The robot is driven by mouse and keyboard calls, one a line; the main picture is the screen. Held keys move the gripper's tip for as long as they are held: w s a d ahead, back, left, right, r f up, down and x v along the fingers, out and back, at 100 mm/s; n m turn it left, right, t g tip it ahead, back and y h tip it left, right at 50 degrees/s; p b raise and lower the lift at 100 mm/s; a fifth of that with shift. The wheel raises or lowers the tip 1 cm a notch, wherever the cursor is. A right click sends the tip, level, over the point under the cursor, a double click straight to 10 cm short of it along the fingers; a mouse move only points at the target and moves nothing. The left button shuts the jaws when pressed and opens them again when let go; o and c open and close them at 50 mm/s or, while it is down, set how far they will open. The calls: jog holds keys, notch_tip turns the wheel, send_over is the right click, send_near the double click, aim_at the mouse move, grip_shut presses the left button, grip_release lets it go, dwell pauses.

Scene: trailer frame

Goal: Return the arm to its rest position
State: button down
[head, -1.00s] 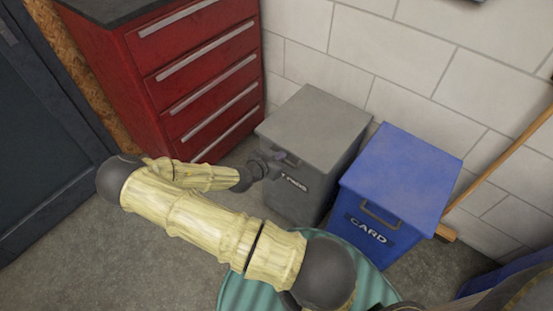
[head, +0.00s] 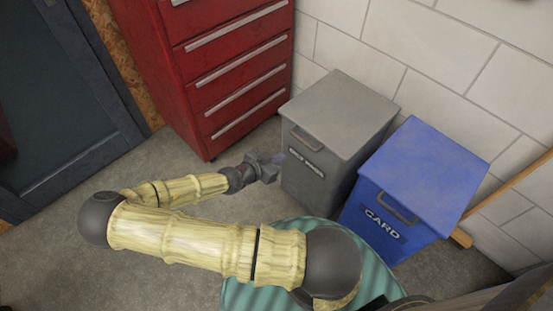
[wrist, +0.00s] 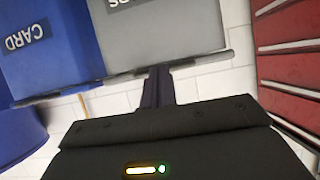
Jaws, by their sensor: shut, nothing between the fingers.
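My gripper (head: 272,167) is at the end of my bent arm, in front of the grey bin in the head view. It is shut and empty. In the wrist view its narrow closed fingers (wrist: 157,88) point toward the grey bin (wrist: 160,35). The grey bin (head: 340,115) has its lid down, with a handle and a label on its front. In the head view the gripper appears close to the bin's left front side. I cannot tell the exact gap.
A blue bin (head: 425,180) labelled CARD stands right of the grey one. A red drawer cabinet (head: 235,60) stands behind, at the left. A dark door (head: 65,100) is at the far left. Bare floor (head: 165,165) lies between. A broom-like wooden handle (head: 510,195) leans at the right.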

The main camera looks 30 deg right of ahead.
dwell(0.4)
jog(key=s+a+n+g+y, duration=0.3)
jog(key=s+a+g+y, duration=0.15)
jog(key=a+y, duration=0.25)
jog(key=a+r+n+y, duration=0.4)
jog(key=r, duration=0.3)
jog(key=s+r+n+t+p, duration=0.1)
jog(key=s+r+n+p, duration=0.1)
jog(key=r+p, duration=1.1)
jog(key=s+r+n+t+y+p, duration=0.1)
jog(key=r+n+p, duration=0.4)
jog(key=r+p, duration=0.9)
notch_tip(320, 180, up, 14)
jog(key=shift+s+d+f+n+t, duration=0.1)
jog(key=shift+s+d+n+t, duration=0.2)
jog(key=shift+s+d+t, duration=0.2)
